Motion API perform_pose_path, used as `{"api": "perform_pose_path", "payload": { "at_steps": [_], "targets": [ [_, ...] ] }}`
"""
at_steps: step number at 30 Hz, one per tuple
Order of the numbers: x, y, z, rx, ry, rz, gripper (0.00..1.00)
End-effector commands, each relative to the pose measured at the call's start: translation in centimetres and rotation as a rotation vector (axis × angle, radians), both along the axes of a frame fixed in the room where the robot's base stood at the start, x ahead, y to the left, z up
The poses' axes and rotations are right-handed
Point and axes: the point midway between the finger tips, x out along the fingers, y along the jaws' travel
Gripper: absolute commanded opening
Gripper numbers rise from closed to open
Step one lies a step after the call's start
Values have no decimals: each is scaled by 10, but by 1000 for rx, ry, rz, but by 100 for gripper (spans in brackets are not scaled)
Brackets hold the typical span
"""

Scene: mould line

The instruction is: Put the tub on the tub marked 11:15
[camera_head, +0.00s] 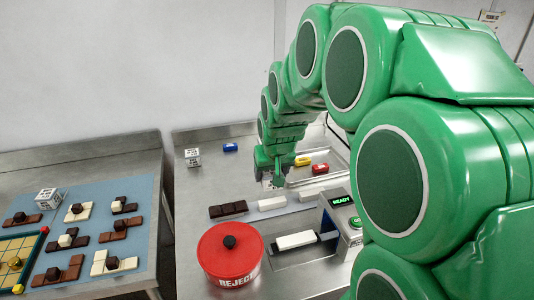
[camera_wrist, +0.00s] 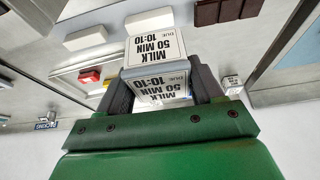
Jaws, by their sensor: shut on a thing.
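My gripper (camera_head: 275,180) hangs above the middle of the right-hand steel table in the head view. In the wrist view its dark fingers (camera_wrist: 163,88) are shut on a white tub (camera_wrist: 156,48) marked MILK, 50 MIN, DUE 10:10. In the head view the held tub is mostly hidden by the gripper. One white tub with black print (camera_head: 193,157) stands at the back left of that table, left of my gripper. Another white printed tub (camera_head: 47,198) stands on the blue mat of the left table. Their times are too small to read. A tub also shows in the wrist view (camera_wrist: 232,82).
A red REJECT bin (camera_head: 230,256) with a black knob stands at the front. Dark (camera_head: 228,210) and white bars lie under the arm. A READY machine (camera_head: 341,215) is at right. Blue (camera_head: 231,147), yellow (camera_head: 302,161) and red (camera_head: 320,169) blocks lie behind. A gap separates the tables.

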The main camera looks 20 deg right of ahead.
Motion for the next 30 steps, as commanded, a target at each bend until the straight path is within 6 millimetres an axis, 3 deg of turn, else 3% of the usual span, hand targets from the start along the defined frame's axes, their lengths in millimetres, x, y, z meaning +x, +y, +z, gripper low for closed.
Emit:
{"api": "perform_pose_path", "payload": {
  "at_steps": [12, 30],
  "targets": [
    [86, -20, 24, 1, -6, 11, 27],
    [190, -55, 44, 2, -4, 31, 27]
  ]
}}
